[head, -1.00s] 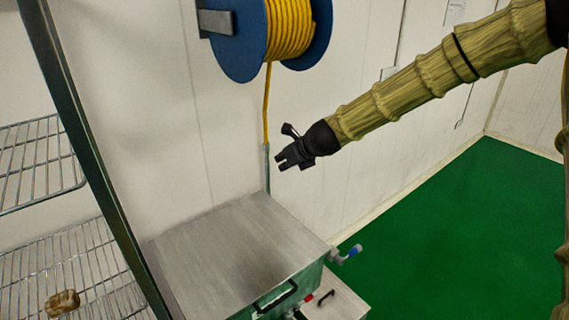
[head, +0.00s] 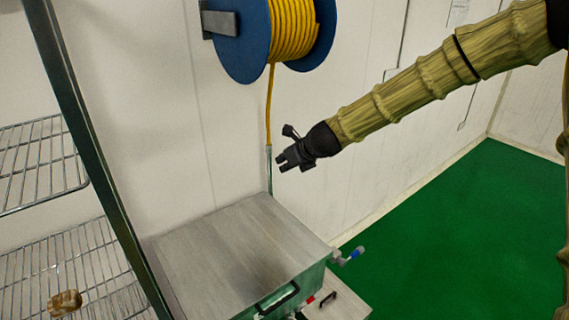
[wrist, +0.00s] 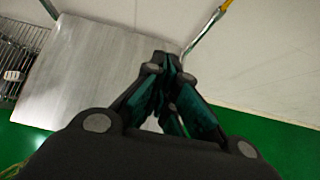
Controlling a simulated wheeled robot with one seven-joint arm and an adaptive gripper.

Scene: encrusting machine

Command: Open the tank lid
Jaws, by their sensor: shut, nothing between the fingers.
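The tank lid (head: 235,250) is a flat grey metal plate, lying shut on top of the tank at the lower middle of the head view. Its black handle (head: 277,298) is at the front edge. The lid also shows in the wrist view (wrist: 90,70), at the left. My gripper (head: 281,163) is in the air above and beyond the lid's back right part, apart from it, pointing left. Its fingers (wrist: 165,58) are together in the wrist view with nothing between them. The handle is not visible in the wrist view.
A blue hose reel (head: 240,45) with a yellow hose (head: 268,110) hangs on the wall behind. A wire rack (head: 70,265) with a dark post (head: 95,150) stands at the left. A valve lever (head: 350,256) sticks out at the tank's right. Green floor (head: 470,240) at the right is clear.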

